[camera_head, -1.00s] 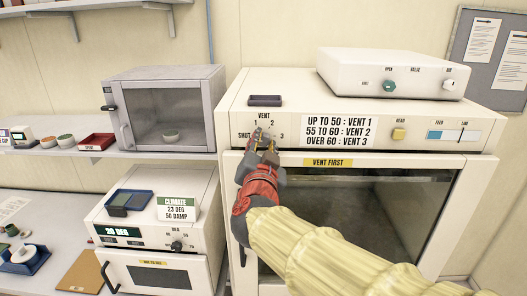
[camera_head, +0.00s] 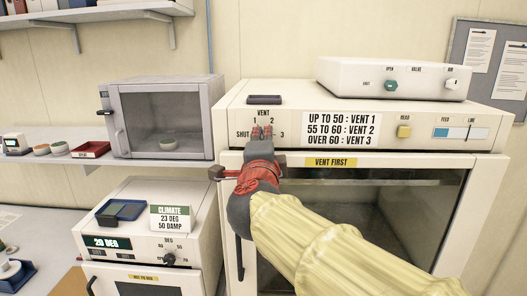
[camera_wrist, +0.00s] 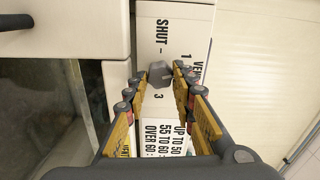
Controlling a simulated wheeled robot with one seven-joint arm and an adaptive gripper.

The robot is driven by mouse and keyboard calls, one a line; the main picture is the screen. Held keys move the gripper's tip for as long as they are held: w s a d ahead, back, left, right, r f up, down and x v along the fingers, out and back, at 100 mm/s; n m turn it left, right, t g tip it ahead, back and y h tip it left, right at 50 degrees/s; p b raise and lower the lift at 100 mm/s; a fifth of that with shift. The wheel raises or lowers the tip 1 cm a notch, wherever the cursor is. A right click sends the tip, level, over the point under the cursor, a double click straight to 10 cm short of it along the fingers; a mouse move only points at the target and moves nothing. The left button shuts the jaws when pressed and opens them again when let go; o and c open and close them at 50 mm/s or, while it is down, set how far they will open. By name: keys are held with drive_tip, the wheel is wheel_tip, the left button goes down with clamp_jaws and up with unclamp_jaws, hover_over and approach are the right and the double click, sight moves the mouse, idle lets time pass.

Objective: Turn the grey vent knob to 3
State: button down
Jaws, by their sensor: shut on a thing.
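The grey vent knob (camera_wrist: 160,73) sits between my fingertips in the wrist view, with the printed marks SHUT, 1 and 3 around it. In the head view the knob (camera_head: 263,123) is mostly covered by my fingers on the left of the oven's front panel. Which mark the knob points to I cannot tell.
The white oven's panel (camera_head: 230,120) carries a vent rule label (camera_head: 342,128), a yellow READ button (camera_head: 404,132) and a FEED/LINE strip (camera_head: 461,133). A VENT FIRST label (camera_head: 331,162) is on the glass door below. A climate unit (camera_head: 190,235) stands at lower left.

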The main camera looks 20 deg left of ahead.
drive_tip(key=shift+a+f+m+b, duration=0.1)
drive_tip(key=shift+f+m+b, duration=0.05)
drive_tip(key=shift+m+b, duration=2.85)
drive_tip(key=shift+a+f+m+b, duration=0.1)
drive_tip(key=shift+m+b, duration=1.65)
drive_tip(key=shift+m, duration=2.3)
drive_tip(key=shift+f+m+b, duration=0.15)
drive_tip(key=shift+m+b, duration=2.25)
drive_tip(key=shift+m, duration=1.15)
drive_tip(key=c, duration=1.8)
unclamp_jaws()
drive_tip(key=shift+c, duration=0.2)
drive_tip(key=o, duration=0.4)
drive_tip(key=shift+r, duration=0.2)
drive_tip(key=shift+c, duration=0.2)
drive_tip(key=shift+s, duration=0.1)
